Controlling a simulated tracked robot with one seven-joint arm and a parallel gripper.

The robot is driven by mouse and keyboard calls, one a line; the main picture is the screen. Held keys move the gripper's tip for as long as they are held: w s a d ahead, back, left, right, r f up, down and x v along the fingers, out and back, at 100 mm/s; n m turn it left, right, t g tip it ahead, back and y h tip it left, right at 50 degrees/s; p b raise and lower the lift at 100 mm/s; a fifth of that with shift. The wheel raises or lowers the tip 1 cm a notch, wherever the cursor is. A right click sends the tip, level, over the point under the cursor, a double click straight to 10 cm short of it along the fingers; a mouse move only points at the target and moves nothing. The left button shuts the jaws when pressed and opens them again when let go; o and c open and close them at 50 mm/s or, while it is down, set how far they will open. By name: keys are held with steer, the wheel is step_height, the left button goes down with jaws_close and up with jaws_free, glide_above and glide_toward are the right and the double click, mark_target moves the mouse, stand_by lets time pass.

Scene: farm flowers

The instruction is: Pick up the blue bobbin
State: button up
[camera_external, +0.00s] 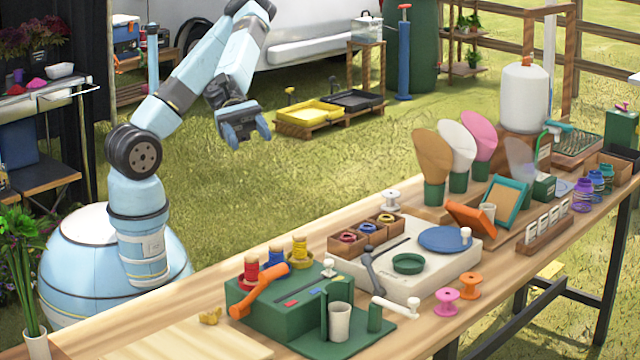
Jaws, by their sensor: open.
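My gripper (248,135) is open and empty, its blue fingers pointing down in the air over the grass, behind the table and well above it. A small blue bobbin (277,258) stands upright on the green box (262,312), between a red bobbin (251,267) and a yellow bobbin (299,248). Another blue spool (367,227) sits in the middle compartment of a wooden tray (340,247), with a red one and a yellow one in the compartments beside it. I cannot tell which of the two blue ones is meant. My gripper is apart from both.
An orange handle (259,291) lies across the green box close to the bobbins. A white board (400,280) with a blue disc (445,239) is to the right. The table's left part is mostly clear.

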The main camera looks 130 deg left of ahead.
steer(key=a+r+n+t, duration=0.2)
steer(key=a+r+n, duration=0.1)
steer(key=a+r, duration=0.15)
glide_toward(276, 252)
steer(key=w, duration=0.2)
steer(key=shift+y, duration=0.4)
steer(key=shift+d+f+x, duration=0.1)
steer(key=shift+d+x, duration=0.05)
steer(key=shift+x, duration=1.6)
steer(key=shift+d+f+x, duration=0.15)
steer(key=shift+x, duration=1.6)
steer(key=shift+s, duration=0.1)
steer(key=c, duration=1)
